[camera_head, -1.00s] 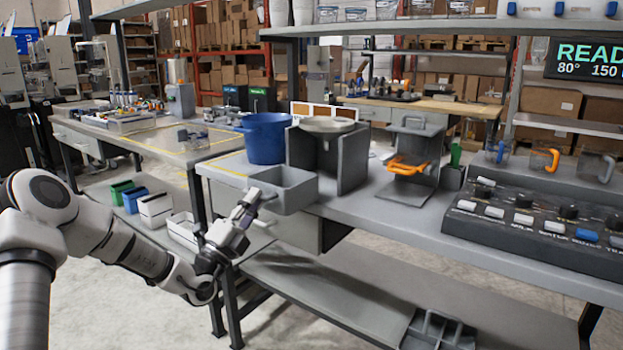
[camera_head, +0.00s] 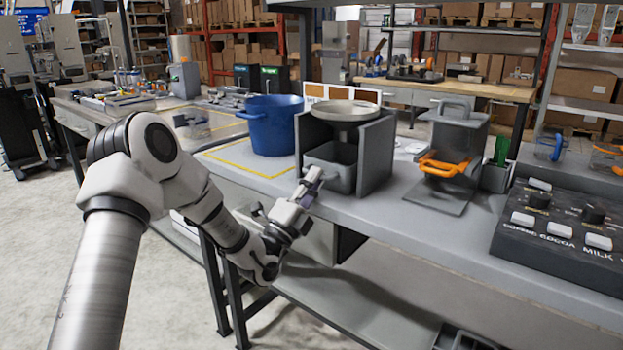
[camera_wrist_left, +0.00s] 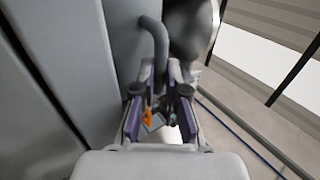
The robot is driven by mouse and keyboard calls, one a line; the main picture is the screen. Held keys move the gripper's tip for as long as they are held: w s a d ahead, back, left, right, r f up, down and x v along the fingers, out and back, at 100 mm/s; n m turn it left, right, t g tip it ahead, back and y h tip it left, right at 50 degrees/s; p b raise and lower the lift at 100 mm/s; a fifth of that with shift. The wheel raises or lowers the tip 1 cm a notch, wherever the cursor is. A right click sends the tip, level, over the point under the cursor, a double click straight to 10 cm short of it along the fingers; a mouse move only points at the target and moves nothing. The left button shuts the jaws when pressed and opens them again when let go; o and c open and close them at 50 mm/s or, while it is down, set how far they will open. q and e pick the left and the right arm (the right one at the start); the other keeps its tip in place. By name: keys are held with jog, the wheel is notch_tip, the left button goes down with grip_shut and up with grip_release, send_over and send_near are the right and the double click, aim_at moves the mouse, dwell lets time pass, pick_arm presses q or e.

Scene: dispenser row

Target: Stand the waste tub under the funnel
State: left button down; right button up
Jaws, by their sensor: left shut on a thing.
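The grey waste tub (camera_head: 330,178) is between the two side panels of the grey funnel stand (camera_head: 376,155), below the round metal funnel (camera_head: 346,111). Its front edge is near the stand's open front. I cannot tell whether its base touches the bench. My left gripper (camera_head: 313,179) is shut on the tub's near side, in front of the stand. In the left wrist view the purple-lined fingers (camera_wrist_left: 160,100) are close together, with large grey surfaces beside them. The tub's far part is hidden in shadow. My right gripper is not in view.
A blue bucket (camera_head: 272,125) stands just left of the stand. An orange-handled grey device (camera_head: 450,160) stands to the right, and a dark button panel (camera_head: 562,225) is at the far right. Bare bench (camera_head: 405,215) lies in front of the stand.

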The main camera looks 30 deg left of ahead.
pick_arm(q)
jog(key=shift+s+d+f, duration=0.1)
jog(key=shift+s, duration=0.5)
jog(key=c, duration=1.5)
grip_release()
jog(key=shift+r, duration=0.35)
jog(key=v, duration=1.1)
jog(key=s+d+f+m+g+h, duration=0.3)
jog(key=d+f+m+g+h, duration=0.5)
jog(key=d+m+h, duration=0.4)
jog(key=s+d+f+m+g, duration=0.9)
jog(key=s+d+f+g, duration=0.3)
jog(key=f+g, duration=0.1)
jog(key=s+a+f+m+g+y, duration=0.3)
jog(key=s+f+m+g+y, duration=0.55)
jog(key=s, duration=0.65)
jog(key=s+a+f+m+y, duration=0.3)
jog(key=a+f+m+y, duration=0.3)
jog(key=a+f+m, duration=0.65)
jog(key=w+d+m+t, duration=0.4)
jog(key=d+m, duration=0.2)
jog(key=m, duration=0.4)
jog(key=shift+w+m+t, duration=0.25)
jog(key=shift+m+t, duration=0.05)
jog(key=shift+t, duration=0.05)
